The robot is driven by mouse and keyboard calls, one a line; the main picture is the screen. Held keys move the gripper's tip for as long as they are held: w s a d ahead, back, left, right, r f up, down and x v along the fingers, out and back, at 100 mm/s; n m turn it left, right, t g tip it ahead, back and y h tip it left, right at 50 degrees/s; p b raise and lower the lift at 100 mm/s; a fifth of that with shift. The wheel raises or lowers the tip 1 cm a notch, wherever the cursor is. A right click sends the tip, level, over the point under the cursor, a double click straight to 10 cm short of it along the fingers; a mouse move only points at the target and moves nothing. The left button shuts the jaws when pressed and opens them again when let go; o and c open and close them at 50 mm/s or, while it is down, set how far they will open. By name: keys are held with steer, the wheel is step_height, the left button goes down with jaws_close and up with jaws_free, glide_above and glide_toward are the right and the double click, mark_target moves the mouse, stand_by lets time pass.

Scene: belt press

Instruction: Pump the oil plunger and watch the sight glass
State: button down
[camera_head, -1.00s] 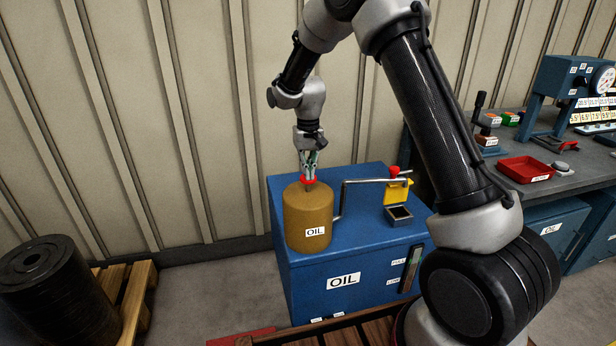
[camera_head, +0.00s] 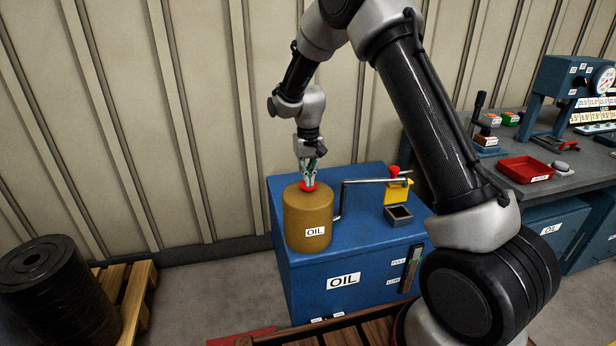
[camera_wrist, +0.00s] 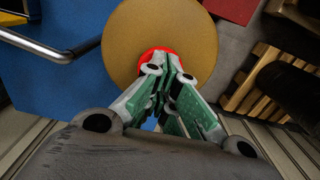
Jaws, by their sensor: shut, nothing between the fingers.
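The oil can (camera_head: 307,220) is a tan cylinder labelled OIL, standing on a blue cabinet (camera_head: 300,285). Its red plunger knob (camera_head: 310,187) sits low at the can's top. My gripper (camera_head: 309,183) points down onto the knob, shut with nothing between its fingers. In the wrist view the shut fingers (camera_wrist: 166,78) cover most of the red knob (camera_wrist: 150,54), over the tan can top (camera_wrist: 190,30). The sight glass (camera_head: 411,268) is a narrow upright strip on the cabinet front, beside FULL and LOW labels. Its level is too small to read.
A bent grey pipe (camera_head: 360,181) runs right from the can to a red knob (camera_head: 394,171) by a yellow tag (camera_head: 397,191) and a small open cup (camera_head: 398,214). A workbench (camera_head: 560,180) stands right; a black roll (camera_head: 45,285) on a pallet stands left.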

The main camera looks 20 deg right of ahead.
step_height(320, 180, up, 8)
stand_by(0.9)
steer(key=shift+f, duration=0.1)
stand_by(0.4)
